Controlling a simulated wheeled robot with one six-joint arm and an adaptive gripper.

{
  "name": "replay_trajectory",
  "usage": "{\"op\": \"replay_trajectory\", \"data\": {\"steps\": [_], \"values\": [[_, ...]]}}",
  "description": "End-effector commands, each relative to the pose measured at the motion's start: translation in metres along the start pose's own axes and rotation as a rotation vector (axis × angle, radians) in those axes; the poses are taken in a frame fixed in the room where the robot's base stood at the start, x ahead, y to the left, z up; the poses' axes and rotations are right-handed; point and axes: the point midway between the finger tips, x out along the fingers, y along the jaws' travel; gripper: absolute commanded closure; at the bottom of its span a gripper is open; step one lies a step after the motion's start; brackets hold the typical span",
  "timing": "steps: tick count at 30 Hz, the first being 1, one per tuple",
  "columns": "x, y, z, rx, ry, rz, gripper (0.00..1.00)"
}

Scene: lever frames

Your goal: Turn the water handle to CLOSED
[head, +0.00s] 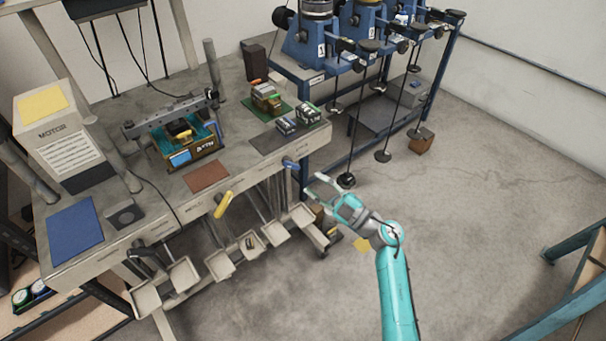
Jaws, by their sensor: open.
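A short blue handle (290,163) sits at the right end of the workbench's front edge. A yellow handle (222,204) is tilted on the same edge, left of it. A black handle (145,252) is further left. No WATER, OPEN or CLOSED label is legible, so I cannot tell for certain which handle is the water one or how it is set. My gripper (318,186) is open and empty, just right of and below the blue handle in the picture, apparently apart from it. The exact gap in depth cannot be told.
The workbench (165,203) carries a box marked MOTOR (60,135), a clamp fixture (185,140) and small parts on a green mat (266,107). Several grey trays (220,265) hang below its front. Blue machines (320,40) stand behind.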

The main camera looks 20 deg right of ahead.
Motion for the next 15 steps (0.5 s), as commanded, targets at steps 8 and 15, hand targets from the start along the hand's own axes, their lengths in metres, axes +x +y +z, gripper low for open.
{"op": "replay_trajectory", "data": {"steps": [8, 15], "values": [[-0.027, 0.000, 0.000, 0.000, 0.000, 0.000, 0.58], [-0.029, 0.000, 0.000, 0.000, 0.001, 0.000, 0.58]]}}
